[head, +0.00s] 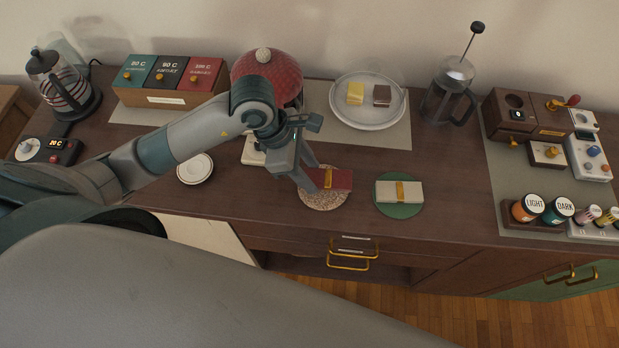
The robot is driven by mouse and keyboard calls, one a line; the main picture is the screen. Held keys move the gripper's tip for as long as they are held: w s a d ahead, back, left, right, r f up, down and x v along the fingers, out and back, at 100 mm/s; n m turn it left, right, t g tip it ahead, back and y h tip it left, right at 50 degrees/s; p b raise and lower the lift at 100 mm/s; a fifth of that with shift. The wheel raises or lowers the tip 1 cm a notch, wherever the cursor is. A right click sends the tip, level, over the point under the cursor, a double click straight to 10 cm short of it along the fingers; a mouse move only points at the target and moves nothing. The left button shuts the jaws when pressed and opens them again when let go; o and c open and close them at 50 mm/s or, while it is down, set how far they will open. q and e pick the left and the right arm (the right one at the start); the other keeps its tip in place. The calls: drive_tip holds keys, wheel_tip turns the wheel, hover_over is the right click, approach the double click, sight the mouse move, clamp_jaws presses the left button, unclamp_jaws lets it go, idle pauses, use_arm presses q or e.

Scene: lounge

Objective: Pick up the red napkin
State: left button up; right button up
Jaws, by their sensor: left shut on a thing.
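The red napkin (338,180) is a folded dark red cloth with a gold band, over a round speckled coaster (325,200) on the brown counter. My left gripper (318,181) reaches down over the coaster, its fingers shut on the napkin near its left end. I cannot tell whether the napkin still touches the coaster. My right gripper is not in view.
A beige napkin (385,191) lies on a green coaster (398,209) just to the right. Behind stand a red domed pot (268,68), a plate (368,118) with two small cakes and a French press (447,95). A small white saucer (195,168) is at left.

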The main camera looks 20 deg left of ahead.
use_arm(q)
drive_tip(key=s+d+r+b, duration=0.2)
drive_tip(key=d+r, duration=0.5)
drive_tip(key=d, duration=0.4)
drive_tip(key=shift+d+r+b, duration=0.25)
drive_tip(key=shift+b, duration=0.45)
drive_tip(key=shift+a, duration=0.1)
